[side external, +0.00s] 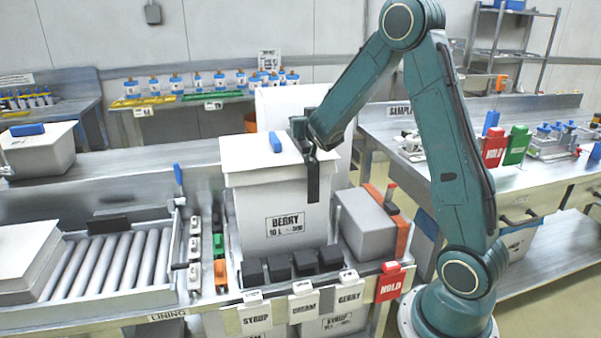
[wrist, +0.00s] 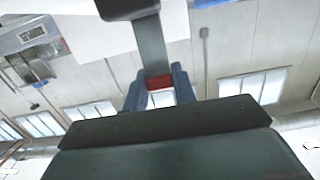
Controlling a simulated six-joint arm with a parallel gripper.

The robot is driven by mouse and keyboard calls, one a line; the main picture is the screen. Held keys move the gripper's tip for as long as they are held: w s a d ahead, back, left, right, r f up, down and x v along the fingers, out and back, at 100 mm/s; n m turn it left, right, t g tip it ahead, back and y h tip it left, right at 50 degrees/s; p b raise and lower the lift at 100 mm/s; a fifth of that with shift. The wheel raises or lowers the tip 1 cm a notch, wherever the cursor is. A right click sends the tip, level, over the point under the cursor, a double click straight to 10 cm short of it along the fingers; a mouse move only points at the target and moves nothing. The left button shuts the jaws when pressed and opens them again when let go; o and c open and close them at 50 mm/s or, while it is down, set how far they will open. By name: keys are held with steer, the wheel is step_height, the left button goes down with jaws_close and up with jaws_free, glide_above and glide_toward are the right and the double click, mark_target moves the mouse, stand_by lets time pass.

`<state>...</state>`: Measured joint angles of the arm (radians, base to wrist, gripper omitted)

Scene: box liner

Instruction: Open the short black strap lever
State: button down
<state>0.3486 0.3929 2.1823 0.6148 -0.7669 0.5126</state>
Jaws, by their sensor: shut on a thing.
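The short black strap lever (side external: 313,178) shows as a dark strip hanging in front of the white BERRY box (side external: 282,190), near its upper right corner. My gripper (side external: 309,147) is at the strip's upper end, by the box's rim. In the wrist view, my gripper's blue-grey fingers (wrist: 159,88) are closed around the red end of a dark grey strap (wrist: 150,45). The strap runs up to a black block at the top edge. The strap's hinge and exact angle are hard to make out.
Black blocks (side external: 291,264) line the box's front foot. A grey box (side external: 367,222) stands close on the right. A roller conveyor (side external: 110,262) and a blue-topped lever (side external: 178,180) are on the left.

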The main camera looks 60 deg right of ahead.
steer(key=c, duration=1.1)
jaws_free()
steer(key=shift+a, duration=0.1)
steer(key=shift+v, duration=5.9)
steer(key=shift+s+r, duration=0.1)
steer(key=shift+r, duration=0.05)
